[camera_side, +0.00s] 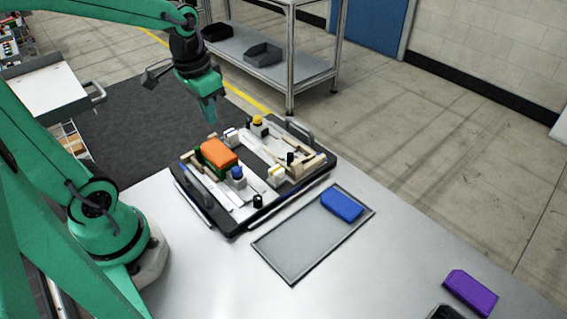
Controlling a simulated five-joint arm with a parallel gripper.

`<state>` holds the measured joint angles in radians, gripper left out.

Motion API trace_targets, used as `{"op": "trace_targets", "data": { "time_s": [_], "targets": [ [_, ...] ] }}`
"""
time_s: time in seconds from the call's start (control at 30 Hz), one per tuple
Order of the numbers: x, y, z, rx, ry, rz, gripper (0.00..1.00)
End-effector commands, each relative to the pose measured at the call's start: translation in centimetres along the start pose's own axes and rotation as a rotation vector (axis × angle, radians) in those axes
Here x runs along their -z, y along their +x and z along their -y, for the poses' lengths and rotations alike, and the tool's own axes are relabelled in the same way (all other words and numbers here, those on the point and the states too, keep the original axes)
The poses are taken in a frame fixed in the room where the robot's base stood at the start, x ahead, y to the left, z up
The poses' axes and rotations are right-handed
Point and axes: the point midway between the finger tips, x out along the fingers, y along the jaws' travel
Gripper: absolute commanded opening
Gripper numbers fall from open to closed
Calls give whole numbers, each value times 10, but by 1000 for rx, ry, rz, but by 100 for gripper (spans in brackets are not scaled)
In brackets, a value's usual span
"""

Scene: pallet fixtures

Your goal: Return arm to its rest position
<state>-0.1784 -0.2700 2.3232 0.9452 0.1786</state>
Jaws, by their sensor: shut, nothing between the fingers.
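My gripper (209,108) hangs above and behind the far left side of the pallet fixture, with its green fingers pointing down. Its fingers are together with nothing between them, and it touches nothing that I can see. My green arm reaches in from the left edge, its upper part running along the top left of the view.
A black pallet (222,222) with handles holds an orange block (219,152) and several small fixtures. A grey tray (283,253) beside it carries a blue block (342,205). A purple block (470,291) lies at lower right. A metal shelf (291,60) stands behind.

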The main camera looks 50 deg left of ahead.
Motion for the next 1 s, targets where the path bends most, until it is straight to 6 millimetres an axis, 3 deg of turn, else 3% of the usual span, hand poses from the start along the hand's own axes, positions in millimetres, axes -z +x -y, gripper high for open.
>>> {"op": "trace_targets", "data": {
  "time_s": [0.5, 1.0],
  "targets": [
    [-33, -54, -40, -9, -2, -281, 0],
    [-44, -63, -48, -25, -6, -351, 0]
  ]
}}
